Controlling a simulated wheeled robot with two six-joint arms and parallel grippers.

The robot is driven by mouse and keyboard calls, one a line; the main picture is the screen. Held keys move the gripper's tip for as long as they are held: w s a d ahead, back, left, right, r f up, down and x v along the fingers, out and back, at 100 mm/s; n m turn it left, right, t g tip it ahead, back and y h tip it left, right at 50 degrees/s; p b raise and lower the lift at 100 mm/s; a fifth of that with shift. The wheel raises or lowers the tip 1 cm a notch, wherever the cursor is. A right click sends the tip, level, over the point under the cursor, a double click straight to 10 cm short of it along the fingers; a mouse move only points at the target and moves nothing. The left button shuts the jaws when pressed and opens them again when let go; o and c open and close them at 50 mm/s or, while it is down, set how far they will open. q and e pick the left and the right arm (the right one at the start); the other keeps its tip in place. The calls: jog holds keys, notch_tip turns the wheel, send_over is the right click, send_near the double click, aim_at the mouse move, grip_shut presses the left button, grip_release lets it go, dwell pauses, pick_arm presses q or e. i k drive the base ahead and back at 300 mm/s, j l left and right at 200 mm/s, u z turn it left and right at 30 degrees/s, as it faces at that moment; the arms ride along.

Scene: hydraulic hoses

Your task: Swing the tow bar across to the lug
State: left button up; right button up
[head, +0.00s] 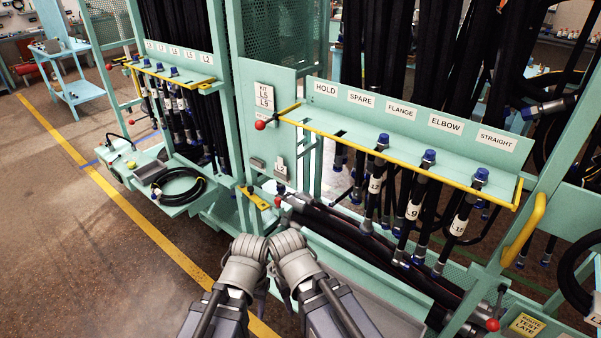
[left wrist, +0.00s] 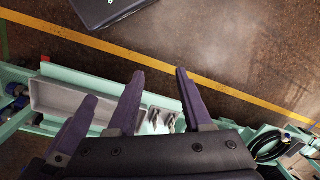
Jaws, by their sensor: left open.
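The yellow bar (head: 400,155) with a red ball end (head: 260,125) runs along the front of the right hose rack. I cannot tell which part is the tow bar. A yellow bracket (head: 256,198) with a dark hole sits low on the frame post, with another red knob (head: 279,201) beside it; I cannot tell whether it is the lug. My left gripper (head: 251,249) is open and empty below this bracket, apart from it. Its dark fingers show in the left wrist view (left wrist: 160,82). My right gripper (head: 291,250) is close beside it; its fingers are not clear.
Black hoses with blue caps (head: 428,156) hang in the right rack; more hang at left. A coiled hose (head: 178,187) lies on a low green shelf. A red-knobbed lever (head: 492,324) stands at lower right. The floor at left, with a yellow line (head: 140,219), is clear.

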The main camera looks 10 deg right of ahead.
aim_at(252, 193)
jog(key=i+j+z, duration=0.15)
jog(key=j+z, duration=0.15)
jog(key=i+j+z, duration=0.1)
jog(key=j+z, duration=0.15)
jog(key=j, duration=0.25)
jog(key=i+j+z, duration=0.1)
jog(key=j+z, duration=0.2)
jog(key=j, duration=0.15)
